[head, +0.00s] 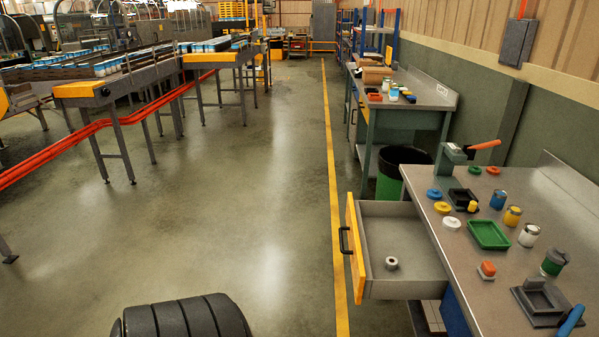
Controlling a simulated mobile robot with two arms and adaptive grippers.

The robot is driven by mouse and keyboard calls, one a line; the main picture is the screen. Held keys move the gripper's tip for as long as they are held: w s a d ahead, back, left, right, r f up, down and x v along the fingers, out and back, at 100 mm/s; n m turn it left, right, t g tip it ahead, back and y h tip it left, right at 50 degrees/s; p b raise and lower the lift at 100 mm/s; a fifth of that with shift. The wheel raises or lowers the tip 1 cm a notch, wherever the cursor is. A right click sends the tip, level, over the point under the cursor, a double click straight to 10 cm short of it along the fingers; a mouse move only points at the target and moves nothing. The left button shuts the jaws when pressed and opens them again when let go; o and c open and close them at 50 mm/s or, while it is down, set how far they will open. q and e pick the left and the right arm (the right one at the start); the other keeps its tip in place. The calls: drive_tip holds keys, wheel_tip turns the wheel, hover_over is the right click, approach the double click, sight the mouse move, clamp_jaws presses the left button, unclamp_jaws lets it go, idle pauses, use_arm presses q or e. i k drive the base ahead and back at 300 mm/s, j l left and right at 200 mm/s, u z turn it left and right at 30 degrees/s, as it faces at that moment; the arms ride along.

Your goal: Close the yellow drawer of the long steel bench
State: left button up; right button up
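The long steel bench (455,262) runs along the right side of the head view. Its yellow drawer (355,245) is pulled out to the left, well clear of the bench edge. The drawer has a yellow front with a black bar handle (344,240) facing left. Its grey inside is open to view, and a small round metal part (391,263) with a hole lies on its floor. Neither of my grippers shows in the head view, so nothing is seen touching the drawer or its handle.
On the bench top are a green tray (488,234), a lever press (455,153), and several tins and lids. A green bin (389,187) with a black liner stands beyond the drawer. A second bench (425,92) is farther back. Floor left of the drawer is clear, with a yellow line.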

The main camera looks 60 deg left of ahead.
sight(377, 231)
drive_tip(key=j+u, duration=0.1)
drive_tip(key=u, duration=0.35)
drive_tip(key=k+j+u, duration=0.1)
drive_tip(key=u, duration=0.4)
drive_tip(key=j+u, duration=0.15)
drive_tip(key=u, duration=0.3)
